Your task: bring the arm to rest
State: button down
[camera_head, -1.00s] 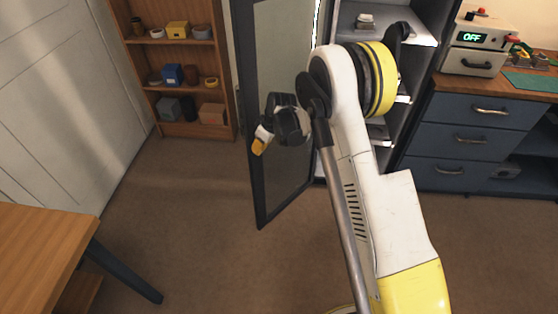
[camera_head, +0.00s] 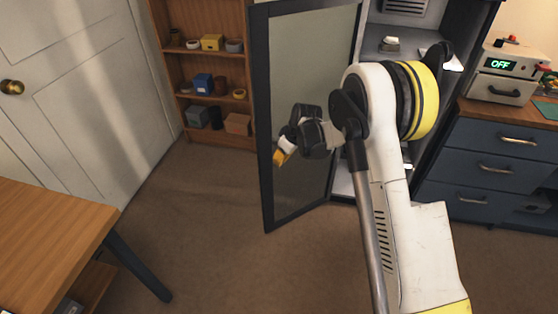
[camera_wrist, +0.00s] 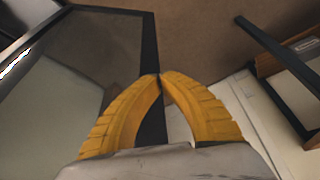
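My gripper (camera_head: 281,157) has yellow fingers and hangs at the end of my bent arm, in front of the open glass door of the cabinet in the head view. In the wrist view my gripper (camera_wrist: 159,77) shows two curved yellow fingers whose tips meet. No object shows between them. Behind the fingers the dark frame of the cabinet door (camera_wrist: 150,45) crosses the picture. I cannot tell from these views how far the fingers are from the door.
The glass cabinet door (camera_head: 262,120) stands open near my arm. A wooden table (camera_head: 45,235) is at the left, a bookshelf (camera_head: 190,125) with small boxes behind. A blue drawer unit (camera_head: 485,160) with a device reading OFF (camera_head: 500,72) is at the right. Floor between is clear.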

jog(key=s+d+r+m+t+h+p, duration=0.1)
jog(key=s+d+r, duration=0.1)
jog(key=s+r, duration=0.55)
jog(key=s+d+r+m+p, duration=0.15)
jog(key=s+r, duration=0.25)
jog(key=r, duration=0.6)
jog(key=s+d+r+m+t+h, duration=0.1)
jog(key=s+d+r+m, duration=0.15)
jog(key=s+r, duration=0.45)
jog(key=s+d+r+m+t, duration=0.1)
jog(key=s+d+m, duration=0.1)
jog(key=s, duration=0.6)
jog(key=s+d+r+m+t+h, duration=0.1)
jog(key=s+d+r+m, duration=0.1)
jog(key=s, duration=0.7)
jog(key=shift+s+d+r, duration=0.15)
jog(key=shift+s+d, duration=0.05)
jog(key=shift+d, duration=0.4)
